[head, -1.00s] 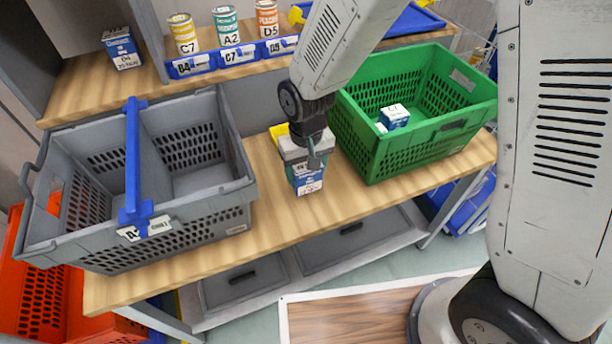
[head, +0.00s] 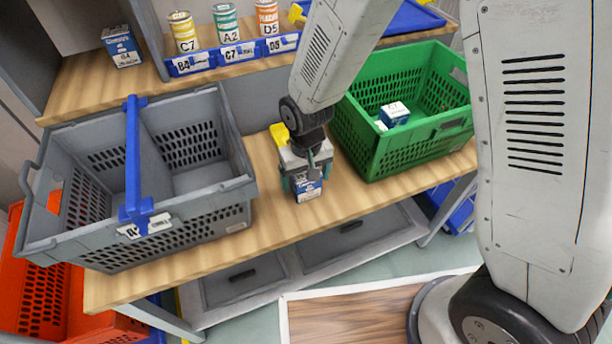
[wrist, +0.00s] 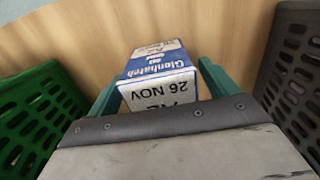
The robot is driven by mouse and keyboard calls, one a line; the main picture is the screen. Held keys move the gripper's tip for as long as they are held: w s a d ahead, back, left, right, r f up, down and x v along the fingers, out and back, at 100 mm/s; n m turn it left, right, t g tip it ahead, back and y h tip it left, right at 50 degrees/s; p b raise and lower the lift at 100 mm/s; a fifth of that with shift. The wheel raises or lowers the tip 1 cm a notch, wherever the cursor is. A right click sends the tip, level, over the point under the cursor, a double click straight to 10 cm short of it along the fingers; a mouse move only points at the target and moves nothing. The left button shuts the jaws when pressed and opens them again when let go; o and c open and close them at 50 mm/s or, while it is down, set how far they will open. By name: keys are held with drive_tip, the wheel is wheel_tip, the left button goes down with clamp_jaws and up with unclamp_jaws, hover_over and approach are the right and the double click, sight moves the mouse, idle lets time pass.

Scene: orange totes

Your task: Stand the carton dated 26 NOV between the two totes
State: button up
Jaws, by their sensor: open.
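The blue and white carton (head: 308,188) stands, seemingly upright, on the wooden bench between the grey tote (head: 190,228) and the green tote (head: 400,155). In the wrist view the carton (wrist: 158,72) shows "26 NOV" on its near face. My gripper (head: 305,178) is low over the carton, with its teal fingers open, one on each side. Whether the fingers still touch the carton I cannot tell. The wrist view shows the green tote (wrist: 40,118) at left and the grey tote (wrist: 295,75) at right, both clear of the fingers.
The grey tote has a blue raised handle (head: 132,160). A small blue and white carton (head: 394,114) lies inside the green tote. A shelf behind holds several cans (head: 226,25) and another carton (head: 122,46). Bare bench (head: 265,225) lies in front of the carton.

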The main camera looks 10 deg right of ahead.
wheel_tip(320, 180, up, 12)
drive_tip(key=shift+r, duration=0.1)
idle(0.4)
drive_tip(key=s+d+r+m+t, duration=0.1)
drive_tip(key=s+d+r, duration=0.4)
drive_tip(key=d+r, duration=0.25)
drive_tip(key=s+d+r+m, duration=0.1)
drive_tip(key=s+d+r, duration=0.4)
drive_tip(key=d+r, duration=0.3)
drive_tip(key=s+d, duration=0.2)
drive_tip(key=s, duration=0.2)
drive_tip(key=s+d+r+m, duration=0.1)
drive_tip(key=s+d, duration=0.2)
drive_tip(key=s, duration=0.2)
drive_tip(key=shift+s+d+r, duration=0.25)
drive_tip(key=shift+s, duration=0.05)
